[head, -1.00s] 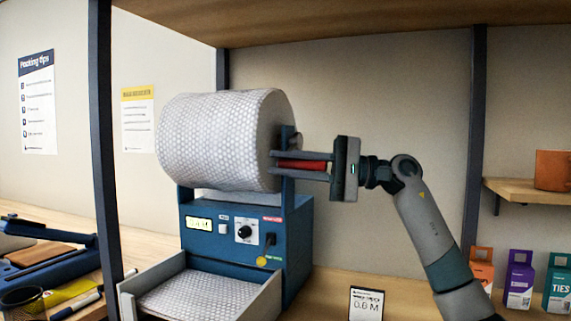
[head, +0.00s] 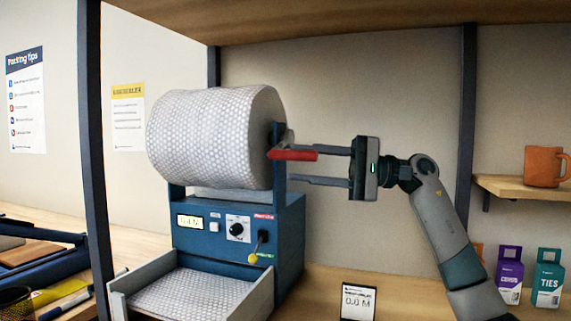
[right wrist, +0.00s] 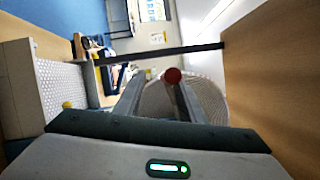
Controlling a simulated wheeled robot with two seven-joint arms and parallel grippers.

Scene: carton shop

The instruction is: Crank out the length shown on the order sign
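The bubble wrap roll (head: 205,138) sits on top of a blue dispenser (head: 205,245). Its crank has a red handle (head: 293,155) on the roll's right side. My right gripper (head: 288,166) is open, its fingers spread to either side of the handle's height; the handle overlaps the upper finger in the head view. In the right wrist view the red handle end (right wrist: 172,76) shows between the fingers. The dispenser's display (head: 190,222) is lit but too blurred to read surely. The order sign (head: 358,301) stands at the lower right; its figure looks like 0.6 M. My left gripper is out of view.
Bubble wrap lies in the front tray (head: 120,305). A lever with a yellow knob (head: 253,258) is on the dispenser front. Dark posts (head: 92,160) and an overhead shelf (head: 330,18) frame the space. An orange mug (head: 543,167) and small boxes (head: 548,278) are at right.

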